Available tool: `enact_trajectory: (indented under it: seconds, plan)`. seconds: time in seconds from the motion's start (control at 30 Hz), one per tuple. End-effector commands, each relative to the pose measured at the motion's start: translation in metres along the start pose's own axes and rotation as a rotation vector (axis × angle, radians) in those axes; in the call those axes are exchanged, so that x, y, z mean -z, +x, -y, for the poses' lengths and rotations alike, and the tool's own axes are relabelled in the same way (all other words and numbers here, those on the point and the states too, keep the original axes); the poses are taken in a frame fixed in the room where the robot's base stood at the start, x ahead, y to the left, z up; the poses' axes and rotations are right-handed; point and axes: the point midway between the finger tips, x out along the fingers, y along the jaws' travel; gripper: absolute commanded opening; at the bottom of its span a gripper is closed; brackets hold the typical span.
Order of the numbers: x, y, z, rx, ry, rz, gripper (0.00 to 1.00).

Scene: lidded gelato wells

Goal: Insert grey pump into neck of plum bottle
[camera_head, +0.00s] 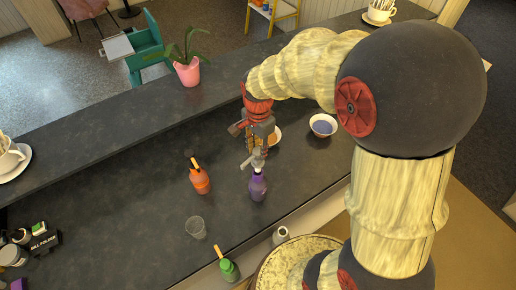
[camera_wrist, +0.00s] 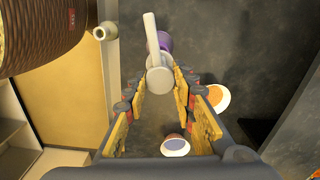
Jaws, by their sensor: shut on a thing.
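The plum bottle (camera_head: 258,188) stands upright on the dark counter, below my gripper (camera_head: 260,147). My gripper is shut on the grey pump (camera_head: 252,161), which sits at or just above the bottle's neck; I cannot tell whether its lower end is inside. In the wrist view, the pump (camera_wrist: 156,55) with its long pale spout shows between the fingers of my gripper (camera_wrist: 161,82). The pump covers much of the plum bottle (camera_wrist: 166,42) there, so the neck is hidden.
An orange bottle (camera_head: 200,182) stands left of the plum bottle. A clear glass (camera_head: 196,228) and a green bottle (camera_head: 230,271) stand nearer the front. A bowl (camera_head: 323,125) lies to the right, a pink plant pot (camera_head: 188,73) on the raised ledge.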

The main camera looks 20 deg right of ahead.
Motion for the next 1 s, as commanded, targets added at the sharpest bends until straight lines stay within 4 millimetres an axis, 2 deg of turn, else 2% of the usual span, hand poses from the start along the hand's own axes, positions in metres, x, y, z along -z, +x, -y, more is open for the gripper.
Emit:
enact_trajectory:
  seconds: [0.43, 1.0]
  plan:
    - [0.0, 0.0, 0.0, 0.0, 0.0, 0.0, 0.0]
    - [0.0, 0.011, 0.0, 0.0, 0.0, 0.0, 0.0]
